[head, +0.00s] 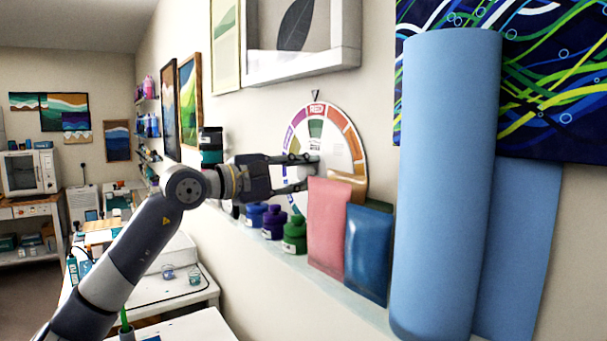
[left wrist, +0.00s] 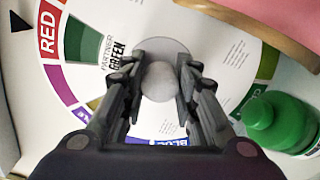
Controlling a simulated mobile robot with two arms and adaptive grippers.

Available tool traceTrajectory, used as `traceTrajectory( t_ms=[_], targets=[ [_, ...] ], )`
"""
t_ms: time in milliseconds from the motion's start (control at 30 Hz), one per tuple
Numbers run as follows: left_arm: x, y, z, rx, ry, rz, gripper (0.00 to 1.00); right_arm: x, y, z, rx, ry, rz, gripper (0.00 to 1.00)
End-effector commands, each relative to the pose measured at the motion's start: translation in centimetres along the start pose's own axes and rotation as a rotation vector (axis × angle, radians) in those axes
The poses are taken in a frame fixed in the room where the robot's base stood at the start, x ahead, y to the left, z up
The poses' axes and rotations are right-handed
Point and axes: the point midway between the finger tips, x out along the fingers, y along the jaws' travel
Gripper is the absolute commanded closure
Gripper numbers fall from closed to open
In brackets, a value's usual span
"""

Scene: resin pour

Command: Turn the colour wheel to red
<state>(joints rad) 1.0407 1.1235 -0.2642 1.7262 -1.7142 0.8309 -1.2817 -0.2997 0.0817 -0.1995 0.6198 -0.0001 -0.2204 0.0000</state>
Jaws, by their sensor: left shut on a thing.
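The colour wheel (head: 341,146) is mounted on the wall. Its RED segment is at the top, just beneath a small black pointer (head: 315,94). In the left wrist view the RED label (left wrist: 48,45) also lies close to the black pointer (left wrist: 18,22). A round grey knob (left wrist: 160,83) sits at the wheel's hub. My left gripper (head: 313,172) reaches in front of the wheel; its fingers (left wrist: 159,88) are shut on the knob from both sides. The gripper and pouches hide part of the wheel's lower area. My right gripper is not in view.
A shelf below the wheel holds a green bottle (head: 294,235), purple and blue bottles, a pink pouch (head: 329,228) and a blue pouch (head: 368,252). A white framed picture (head: 305,65) hangs above.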

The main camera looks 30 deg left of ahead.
Motion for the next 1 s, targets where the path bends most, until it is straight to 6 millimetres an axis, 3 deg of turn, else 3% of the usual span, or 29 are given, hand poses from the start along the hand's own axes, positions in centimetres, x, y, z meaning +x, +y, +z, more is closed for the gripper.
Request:
traceTrajectory(
  t_ms=[67,100,167,567,1000],
  targets=[
    [0.0,-0.1,0.0,-0.001,-0.001,-0.002,1.00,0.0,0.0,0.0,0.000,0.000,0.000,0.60],
    [0.0,-0.1,0.0,-0.001,-0.001,-0.002,0.63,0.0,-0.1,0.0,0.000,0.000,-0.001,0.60],
    [0.0,-0.1,0.0,-0.001,-0.001,-0.002,0.51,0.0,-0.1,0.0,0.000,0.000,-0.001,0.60],
    [-0.3,-0.1,-0.1,-0.001,0.001,-0.001,0.51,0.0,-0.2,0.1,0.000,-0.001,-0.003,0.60],
    [-5.0,-0.2,-0.3,-0.001,0.006,-0.003,0.51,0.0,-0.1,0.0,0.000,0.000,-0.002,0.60]
  ],
)
